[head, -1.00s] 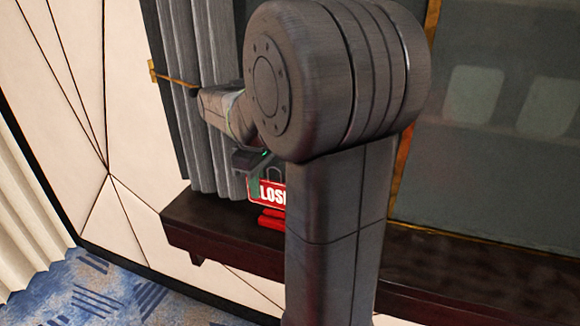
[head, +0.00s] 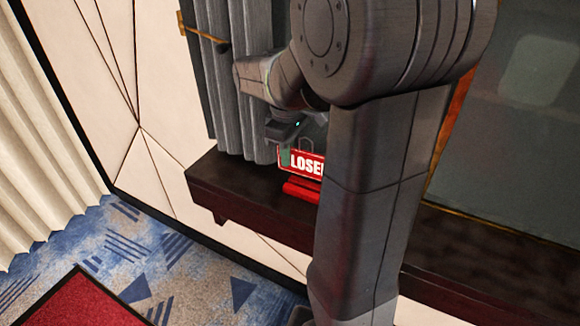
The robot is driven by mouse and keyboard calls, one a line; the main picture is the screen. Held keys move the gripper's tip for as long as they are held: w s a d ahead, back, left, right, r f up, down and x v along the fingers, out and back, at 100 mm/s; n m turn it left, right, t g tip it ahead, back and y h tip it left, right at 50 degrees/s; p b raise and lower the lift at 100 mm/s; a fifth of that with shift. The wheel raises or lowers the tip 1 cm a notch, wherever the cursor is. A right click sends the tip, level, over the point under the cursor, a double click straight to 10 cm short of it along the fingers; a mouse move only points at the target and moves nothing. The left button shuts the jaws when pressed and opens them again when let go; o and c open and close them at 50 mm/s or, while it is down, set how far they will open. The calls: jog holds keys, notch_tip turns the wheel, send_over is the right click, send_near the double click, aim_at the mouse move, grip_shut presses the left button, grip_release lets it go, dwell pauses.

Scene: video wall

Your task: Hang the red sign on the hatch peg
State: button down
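The red sign (head: 307,164) with white letters reading "LOSE" stands upright just above a red block on the dark ledge; a grey loop (head: 306,145) rises from its top. My arm hides its right part. My gripper (head: 287,157) is at the sign's left end, with a greenish fingertip overlapping its edge. Whether the fingers are closed on it cannot be told. A brass rod (head: 205,37) with a dark knob sticks out across the grey curtain at the upper left; I cannot tell whether it is the hatch peg.
The red block (head: 301,190) lies on the dark wooden ledge (head: 240,188). The grey curtain (head: 232,100) hangs behind my gripper. A dark glass panel (head: 510,160) fills the right. Blue patterned carpet (head: 170,260) and a red mat (head: 80,300) are at the lower left.

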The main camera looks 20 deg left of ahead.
aim_at(287, 169)
jog(key=shift+f, duration=2.3)
jog(key=shift+f, duration=0.1)
jog(key=shift+f, duration=0.3)
jog(key=c, duration=1.6)
grip_release()
jog(key=shift+r, duration=0.2)
notch_tip(287, 169, up, 14)
jog(key=shift+s+f, duration=0.1)
jog(key=shift+f, duration=0.1)
notch_tip(287, 169, down, 13)
jog(key=shift+f, duration=0.2)
